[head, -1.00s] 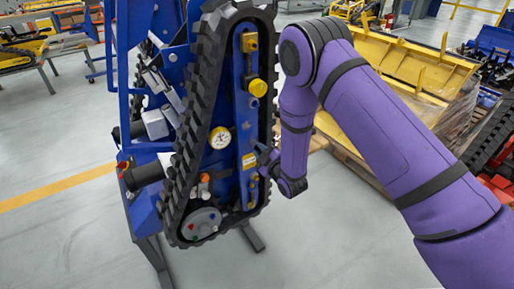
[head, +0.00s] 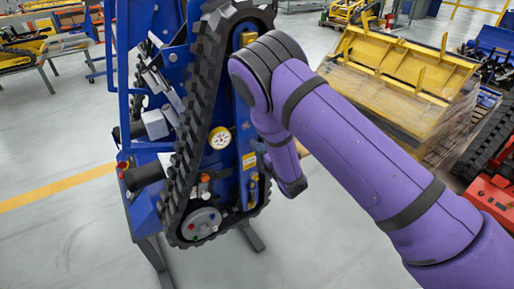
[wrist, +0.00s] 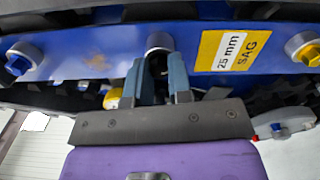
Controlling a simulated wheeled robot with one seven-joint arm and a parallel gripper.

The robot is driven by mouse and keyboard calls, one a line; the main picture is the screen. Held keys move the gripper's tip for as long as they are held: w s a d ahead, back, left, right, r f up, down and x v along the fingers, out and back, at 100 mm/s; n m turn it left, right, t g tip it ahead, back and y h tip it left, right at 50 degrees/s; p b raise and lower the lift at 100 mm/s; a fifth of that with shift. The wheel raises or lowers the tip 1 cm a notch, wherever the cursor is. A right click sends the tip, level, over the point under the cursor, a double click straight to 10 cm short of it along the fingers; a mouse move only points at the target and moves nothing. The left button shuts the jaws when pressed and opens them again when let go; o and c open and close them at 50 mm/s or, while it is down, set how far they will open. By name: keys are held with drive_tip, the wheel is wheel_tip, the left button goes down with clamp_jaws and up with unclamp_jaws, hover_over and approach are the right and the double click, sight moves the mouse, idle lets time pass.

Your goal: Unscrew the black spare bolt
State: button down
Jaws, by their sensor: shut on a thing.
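In the wrist view my gripper (wrist: 158,82) is shut on a dark piece, the black spare bolt (wrist: 157,62), at a grey round socket (wrist: 158,42) in the blue side plate (wrist: 80,62). The fingers cover most of the bolt, so I cannot tell how far it is in the socket. In the head view my gripper (head: 259,148) is at the right side of the blue plate, inside the track loop, and its grip is too small to make out.
In the wrist view a blue fitting (wrist: 18,62) and a yellow fitting (wrist: 305,50) flank the socket, with a "25 mm SAG" label (wrist: 232,50) between. In the head view the black track (head: 190,130) surrounds the plate with its gauge (head: 220,138). Open floor (head: 70,235) lies left.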

drive_tip(key=n, duration=0.9)
drive_tip(key=shift+r+n, duration=0.1)
drive_tip(key=shift+n, duration=0.2)
drive_tip(key=c, duration=1.2)
unclamp_jaws()
